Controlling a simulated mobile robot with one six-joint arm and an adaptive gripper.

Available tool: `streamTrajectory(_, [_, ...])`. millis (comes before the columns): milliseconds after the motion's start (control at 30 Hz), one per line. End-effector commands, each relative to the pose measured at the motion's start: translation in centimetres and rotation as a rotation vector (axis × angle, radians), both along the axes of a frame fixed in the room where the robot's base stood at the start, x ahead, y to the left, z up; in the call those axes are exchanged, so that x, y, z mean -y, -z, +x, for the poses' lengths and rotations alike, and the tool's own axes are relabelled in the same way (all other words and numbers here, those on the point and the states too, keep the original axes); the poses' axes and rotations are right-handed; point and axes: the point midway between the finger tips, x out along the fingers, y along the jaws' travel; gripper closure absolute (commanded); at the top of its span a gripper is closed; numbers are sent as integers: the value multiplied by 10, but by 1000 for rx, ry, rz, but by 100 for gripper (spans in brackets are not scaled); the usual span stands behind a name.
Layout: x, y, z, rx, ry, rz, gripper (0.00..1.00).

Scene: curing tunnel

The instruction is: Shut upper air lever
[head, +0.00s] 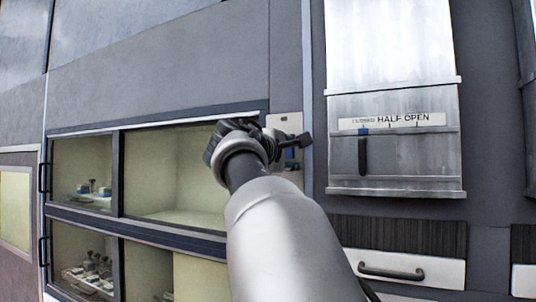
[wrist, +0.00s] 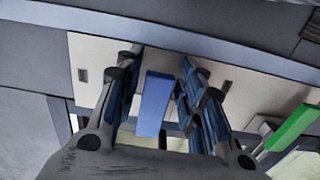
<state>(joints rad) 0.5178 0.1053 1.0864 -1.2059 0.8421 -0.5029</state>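A blue lever (wrist: 154,103) stands out from a pale plate (wrist: 98,60) in the wrist view. My gripper (wrist: 157,78) is open, with one finger on each side of the blue lever and a visible gap on both sides. A green lever (wrist: 290,129) sits to the right, outside the fingers. In the head view my gripper (head: 245,140) is in front of the pale plate (head: 285,121) beside the window; the blue and green levers cannot be made out there. I cannot tell for certain from the pictures which lever is the upper one.
A metal duct (head: 394,182) with a "HALF OPEN" label (head: 400,120) and a dark slide handle (head: 362,157) is to the right. A drawer (head: 400,268) is below it. Windowed compartments (head: 170,216) with small items are to the left.

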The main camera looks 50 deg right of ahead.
Motion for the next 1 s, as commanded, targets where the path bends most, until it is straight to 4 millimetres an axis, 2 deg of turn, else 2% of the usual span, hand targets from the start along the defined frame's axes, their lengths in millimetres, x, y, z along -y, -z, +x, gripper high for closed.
streamTrajectory(333, [0, 0, 0, -2, 0, -2, 57])
streamTrajectory(467, [-7, -1, -2, -1, -1, -1, 57])
streamTrajectory(567, [-22, -1, -5, -2, -4, -2, 57])
streamTrajectory(800, [-72, -1, -19, -2, -7, -2, 57])
streamTrajectory(1000, [-103, 0, -28, -2, -4, -1, 57])
